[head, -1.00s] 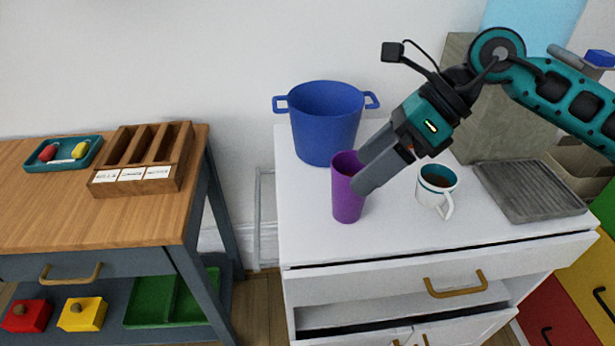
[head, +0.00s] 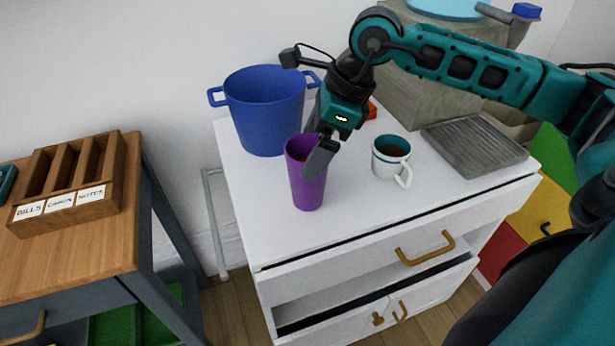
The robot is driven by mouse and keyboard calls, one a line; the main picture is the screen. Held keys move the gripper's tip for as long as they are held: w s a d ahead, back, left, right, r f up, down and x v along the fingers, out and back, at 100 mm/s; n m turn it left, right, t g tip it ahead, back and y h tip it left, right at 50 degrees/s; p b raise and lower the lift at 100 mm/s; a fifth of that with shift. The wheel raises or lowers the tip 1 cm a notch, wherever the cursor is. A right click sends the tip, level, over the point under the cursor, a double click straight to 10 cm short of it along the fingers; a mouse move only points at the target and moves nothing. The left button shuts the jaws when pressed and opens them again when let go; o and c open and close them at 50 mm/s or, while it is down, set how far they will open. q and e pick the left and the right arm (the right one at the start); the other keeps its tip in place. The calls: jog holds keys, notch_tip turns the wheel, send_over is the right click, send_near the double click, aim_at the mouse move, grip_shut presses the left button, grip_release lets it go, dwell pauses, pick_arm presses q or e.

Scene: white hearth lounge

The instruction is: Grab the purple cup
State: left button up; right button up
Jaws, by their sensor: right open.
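The purple cup (head: 308,190) stands upright on the white cabinet top (head: 262,235), in front of the blue pot. My right gripper (head: 318,163) points down at the cup from above and behind. Its jaws are open, and a grey finger overlaps the upper right of the cup in the picture. I cannot tell whether the finger is inside the rim or touching the cup. The finger hides part of the cup's rim. My left gripper is not in view.
The blue pot (head: 265,115) stands close behind the cup. A white mug (head: 390,163) with dark contents is to the right, then a grey ridged tray (head: 473,146). A small orange thing (head: 371,109) is behind. The cabinet top's front left is clear. A wooden sorter (head: 72,190) sits on the left table.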

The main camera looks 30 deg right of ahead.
aim_at(307, 196)
jog(key=x, duration=0.4)
jog(key=shift+w+a+f, duration=0.1)
jog(key=shift+w+f, duration=0.1)
jog(key=shift+f, duration=0.1)
jog(key=c, duration=0.9)
